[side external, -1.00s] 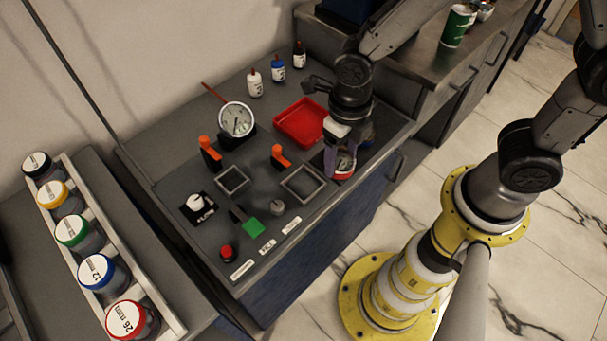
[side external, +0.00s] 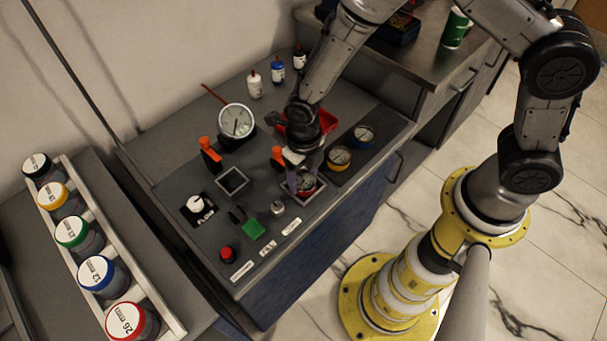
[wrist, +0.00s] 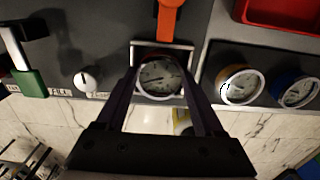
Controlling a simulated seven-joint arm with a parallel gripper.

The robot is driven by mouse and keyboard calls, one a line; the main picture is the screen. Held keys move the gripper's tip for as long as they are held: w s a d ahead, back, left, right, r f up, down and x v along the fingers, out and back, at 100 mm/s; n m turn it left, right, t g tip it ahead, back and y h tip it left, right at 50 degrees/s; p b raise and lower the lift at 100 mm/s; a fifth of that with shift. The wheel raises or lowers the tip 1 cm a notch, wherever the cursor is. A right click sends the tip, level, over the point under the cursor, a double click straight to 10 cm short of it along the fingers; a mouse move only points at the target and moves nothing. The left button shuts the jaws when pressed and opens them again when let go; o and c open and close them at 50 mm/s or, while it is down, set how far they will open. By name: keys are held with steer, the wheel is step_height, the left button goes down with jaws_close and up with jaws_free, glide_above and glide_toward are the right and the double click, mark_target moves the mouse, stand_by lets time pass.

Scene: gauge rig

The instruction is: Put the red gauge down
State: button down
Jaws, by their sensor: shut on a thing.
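The red gauge (side external: 307,184), a round dial with a pale face, is in my gripper (side external: 301,181). In the wrist view the gauge (wrist: 160,78) sits between the two dark fingers of my gripper (wrist: 162,75), face toward the camera. The gripper is shut on its sides. The gauge is over the right-hand square frame (side external: 319,194), whose far bar (wrist: 160,44) shows behind it. I cannot tell whether its underside touches the panel. My fingers hide part of its body.
A yellow gauge (side external: 338,158) and a blue gauge (side external: 363,136) stand on a dark strip at right. An orange-handled lever (side external: 278,154) rises close behind the frame. A knob (side external: 278,208) is close at left. A smaller square frame (side external: 233,181) is empty. A red tray (side external: 327,121) lies behind.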

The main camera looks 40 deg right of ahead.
mark_target(304, 180)
steer(key=shift+f, duration=0.15)
steer(key=shift+s+f, duration=0.1)
steer(key=shift+f, duration=0.45)
jaws_free()
steer(key=s+d+r+m+t, duration=0.1)
steer(key=d+r+m, duration=0.3)
steer(key=r, duration=0.7)
steer(key=s+d+r+m+t, duration=0.1)
steer(key=d+r+m, duration=0.1)
steer(key=r+m, duration=0.65)
steer(key=s+d+r+m+t, duration=0.1)
steer(key=s+d+r+m, duration=0.4)
steer(key=m, duration=0.6)
steer(key=s+d+r+m+t, duration=0.2)
steer(key=s+d+r+m, duration=0.3)
steer(key=s+m, duration=0.4)
steer(key=r+m, duration=0.1)
steer(key=m, duration=0.2)
steer(key=shift+s+d+r+t, duration=0.2)
steer(key=shift+d+r+t, duration=0.05)
steer(key=shift+t, duration=0.05)
steer(key=shift+m, duration=0.25)
